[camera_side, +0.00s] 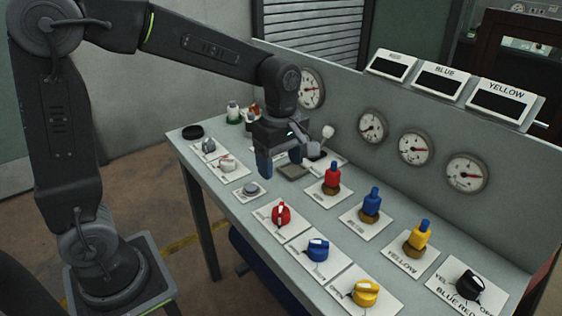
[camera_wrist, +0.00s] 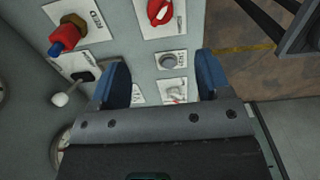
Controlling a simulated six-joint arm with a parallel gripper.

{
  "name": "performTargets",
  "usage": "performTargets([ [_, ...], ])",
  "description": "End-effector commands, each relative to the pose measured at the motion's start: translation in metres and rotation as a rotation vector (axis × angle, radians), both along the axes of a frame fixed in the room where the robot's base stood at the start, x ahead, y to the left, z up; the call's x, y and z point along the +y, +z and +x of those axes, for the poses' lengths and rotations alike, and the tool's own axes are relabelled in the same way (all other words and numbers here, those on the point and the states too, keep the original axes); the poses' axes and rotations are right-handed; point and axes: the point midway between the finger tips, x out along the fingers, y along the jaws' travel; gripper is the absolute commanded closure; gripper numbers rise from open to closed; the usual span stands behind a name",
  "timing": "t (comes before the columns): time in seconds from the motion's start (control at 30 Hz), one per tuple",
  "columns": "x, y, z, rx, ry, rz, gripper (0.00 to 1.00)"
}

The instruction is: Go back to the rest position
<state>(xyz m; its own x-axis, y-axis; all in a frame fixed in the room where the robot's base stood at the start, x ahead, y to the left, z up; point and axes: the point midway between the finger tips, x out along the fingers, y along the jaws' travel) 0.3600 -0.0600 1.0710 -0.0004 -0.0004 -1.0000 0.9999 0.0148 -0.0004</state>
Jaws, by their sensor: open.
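My gripper (camera_side: 285,168) hangs above the left part of the grey panel table (camera_side: 222,210) in the side view. Its two blue fingers are apart with nothing between them. In the wrist view my gripper (camera_wrist: 160,80) also shows open and empty, above a grey round button (camera_wrist: 168,61) and a partly hidden white plate with a grey knob. The button (camera_side: 251,188) sits on its plate below and left of the fingers in the side view. The fingers look clear of the table and its controls.
Red (camera_side: 331,178), blue (camera_side: 372,201) and yellow (camera_side: 418,235) upright valves stand along the panel. A white-tipped lever (camera_side: 327,132) stands right of my gripper. Gauges line the back wall.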

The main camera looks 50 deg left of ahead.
Motion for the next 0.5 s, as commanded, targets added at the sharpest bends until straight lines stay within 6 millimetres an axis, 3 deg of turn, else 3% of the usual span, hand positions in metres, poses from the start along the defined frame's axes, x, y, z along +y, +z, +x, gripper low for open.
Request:
performTargets([
  [0.17, 0.001, 0.012, -0.013, -0.042, -0.12, 0.002, 0.29],
  [0.5, 0.008, 0.053, -0.096, -0.274, -0.897, 0.129, 0.29],
])
